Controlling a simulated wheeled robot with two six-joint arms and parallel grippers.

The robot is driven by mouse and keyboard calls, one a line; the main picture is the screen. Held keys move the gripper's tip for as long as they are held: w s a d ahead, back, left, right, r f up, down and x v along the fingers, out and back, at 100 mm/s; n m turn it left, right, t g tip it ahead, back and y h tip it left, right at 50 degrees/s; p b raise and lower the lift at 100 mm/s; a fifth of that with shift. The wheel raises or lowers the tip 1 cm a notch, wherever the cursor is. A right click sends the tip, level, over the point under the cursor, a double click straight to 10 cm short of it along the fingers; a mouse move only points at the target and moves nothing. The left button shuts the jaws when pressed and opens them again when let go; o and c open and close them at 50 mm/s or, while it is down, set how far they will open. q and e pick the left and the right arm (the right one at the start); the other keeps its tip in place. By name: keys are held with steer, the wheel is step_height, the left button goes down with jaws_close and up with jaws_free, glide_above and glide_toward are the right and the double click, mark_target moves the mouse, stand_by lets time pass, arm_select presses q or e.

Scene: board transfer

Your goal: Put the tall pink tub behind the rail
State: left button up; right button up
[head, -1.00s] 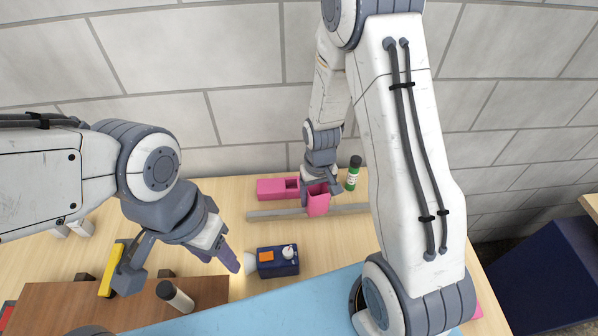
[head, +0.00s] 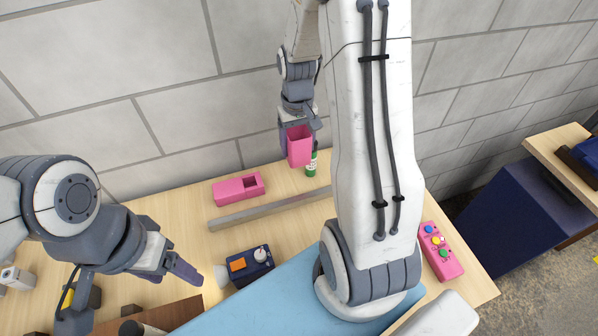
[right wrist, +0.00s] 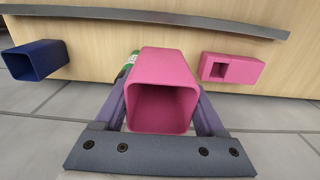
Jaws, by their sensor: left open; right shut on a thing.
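The tall pink tub (head: 299,148) is upright and open at the top, in my right gripper (head: 303,128). In the right wrist view the tub (right wrist: 163,68) sits between the two fingers (right wrist: 163,112), its mouth facing the camera. The grey rail (head: 268,211) runs across the wood table; it also shows in the right wrist view (right wrist: 150,19). The tub is on the wall side of the rail, apart from it. It looks raised, but its gap to the table is unclear. My left gripper (head: 178,268) is open and empty on the near side of the rail.
A low pink block with a square recess (head: 226,191) lies behind the rail to the left. A green bottle (head: 311,167) stands close by the tub. A navy open tub (right wrist: 35,62) is at the left in the right wrist view. The stone wall (head: 175,120) rises behind the table.

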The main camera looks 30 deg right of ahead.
step_height(320, 180, down, 11)
steer(key=shift+r+p, duration=0.15)
steer(key=shift+p, duration=0.7)
steer(key=shift+f, duration=0.4)
steer(key=shift+f, duration=0.1)
steer(key=o, duration=1.3)
